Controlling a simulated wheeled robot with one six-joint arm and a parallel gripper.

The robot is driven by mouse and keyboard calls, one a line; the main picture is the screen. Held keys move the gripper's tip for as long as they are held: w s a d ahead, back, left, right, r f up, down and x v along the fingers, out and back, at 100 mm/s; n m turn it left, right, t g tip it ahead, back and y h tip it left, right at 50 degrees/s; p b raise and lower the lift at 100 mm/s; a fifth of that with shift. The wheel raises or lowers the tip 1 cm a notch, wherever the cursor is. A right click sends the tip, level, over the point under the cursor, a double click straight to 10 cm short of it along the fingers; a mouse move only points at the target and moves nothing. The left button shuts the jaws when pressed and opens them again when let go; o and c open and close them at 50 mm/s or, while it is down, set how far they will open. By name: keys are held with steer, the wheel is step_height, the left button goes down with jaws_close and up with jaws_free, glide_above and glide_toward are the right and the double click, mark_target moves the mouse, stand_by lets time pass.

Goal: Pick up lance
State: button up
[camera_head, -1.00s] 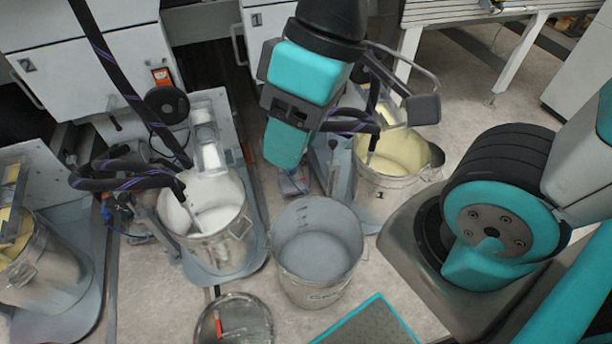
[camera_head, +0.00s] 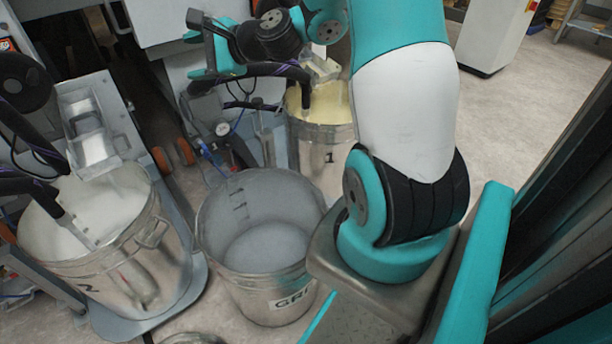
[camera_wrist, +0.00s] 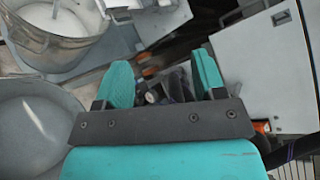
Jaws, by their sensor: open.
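A lance (camera_head: 75,228) at the end of a black hose dips into the white paint of the left bucket (camera_head: 150,262). A second lance (camera_head: 306,95) on a black, purple-striped hose goes into the bucket of yellow paint (camera_head: 322,136) marked 1. My gripper (camera_head: 200,42) is at the upper middle of the head view, left of the yellow bucket and above the hose. In the wrist view my gripper (camera_wrist: 163,75) shows its two teal fingers apart. Dark, blurred parts show between and beyond them; I cannot tell whether a lance is among them. No held object is visible.
An empty grey bucket (camera_head: 262,235) stands on the floor between the two paint buckets. A pressure gauge (camera_head: 222,129) and tubing are behind it. White cabinets stand behind the hoses. Free floor (camera_head: 500,120) lies at the right.

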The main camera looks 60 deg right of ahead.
steer(key=s+d+f+m+h+b, duration=0.3)
steer(key=d+f+m+h+b, duration=0.2)
steer(key=d+f+m, duration=0.4)
steer(key=s+d+f+m+t+h+b, duration=0.1)
steer(key=s+d+f+m+h+b, duration=0.4)
steer(key=d, duration=0.6)
steer(key=s+d+f+m+h+b, duration=0.2)
steer(key=d+f+m+h+b, duration=0.3)
steer(key=d+f+m, duration=0.4)
steer(key=w+d+p, duration=0.5)
steer(key=p, duration=1.2)
steer(key=shift+d+r+n+p, duration=0.35)
steer(key=shift+d+n+p, duration=0.05)
steer(key=shift+w+p, duration=0.2)
steer(key=shift+p, duration=0.55)
